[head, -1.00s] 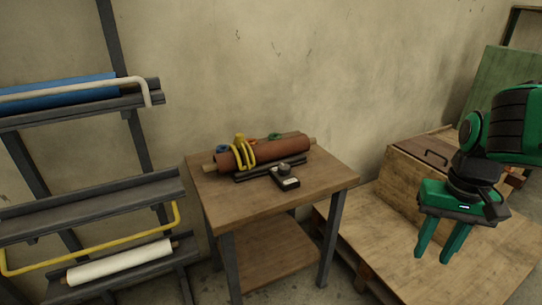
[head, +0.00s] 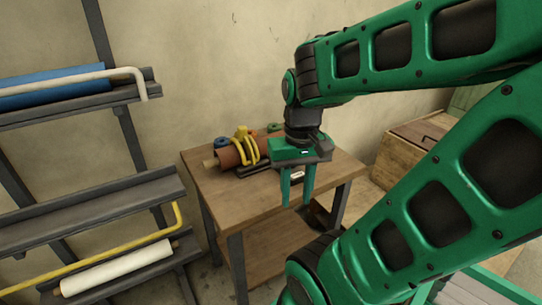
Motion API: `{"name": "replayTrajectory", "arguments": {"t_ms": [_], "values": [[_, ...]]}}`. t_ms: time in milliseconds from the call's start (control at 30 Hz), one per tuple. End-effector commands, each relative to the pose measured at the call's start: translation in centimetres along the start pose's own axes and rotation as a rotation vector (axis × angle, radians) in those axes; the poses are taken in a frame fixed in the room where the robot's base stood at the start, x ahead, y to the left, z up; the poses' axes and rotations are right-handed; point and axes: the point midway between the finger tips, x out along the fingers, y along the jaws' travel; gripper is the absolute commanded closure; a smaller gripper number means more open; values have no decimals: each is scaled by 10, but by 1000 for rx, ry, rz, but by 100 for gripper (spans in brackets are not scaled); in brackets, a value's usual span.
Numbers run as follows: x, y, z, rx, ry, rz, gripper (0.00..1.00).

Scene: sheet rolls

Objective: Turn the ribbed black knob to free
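The ribbed black knob is hidden behind my gripper and arm in the head view. Part of the label plate (head: 297,175) of its small black block shows beside my gripper, on the wooden table (head: 215,190). My green gripper (head: 296,203) is above the table's front right part, pointing down. Its two fingers are apart with nothing between them. A brown roll (head: 228,157) lies in a dark cradle at the back of the table, with a yellow clamp (head: 247,146) around it; its right part is hidden by my arm.
A rack on the left holds a blue roll (head: 50,90) and a white roll (head: 118,267). A yellow bar (head: 90,254) and a pale bar (head: 125,72) stick out from it. A wooden crate (head: 402,155) stands at the right. The table's front left is clear.

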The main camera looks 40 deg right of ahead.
Motion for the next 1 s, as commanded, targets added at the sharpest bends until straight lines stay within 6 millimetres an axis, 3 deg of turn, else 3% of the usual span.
{"name": "replayTrajectory", "arguments": {"t_ms": [200,233,333,467,733,1000], "values": [[0,0,0,0,0,0,69],[0,0,0,0,0,0,66],[-6,6,8,14,11,-6,45],[-13,1,-4,131,15,0,45],[-36,8,-90,730,26,17,45],[-39,32,-186,1393,31,10,45]]}}
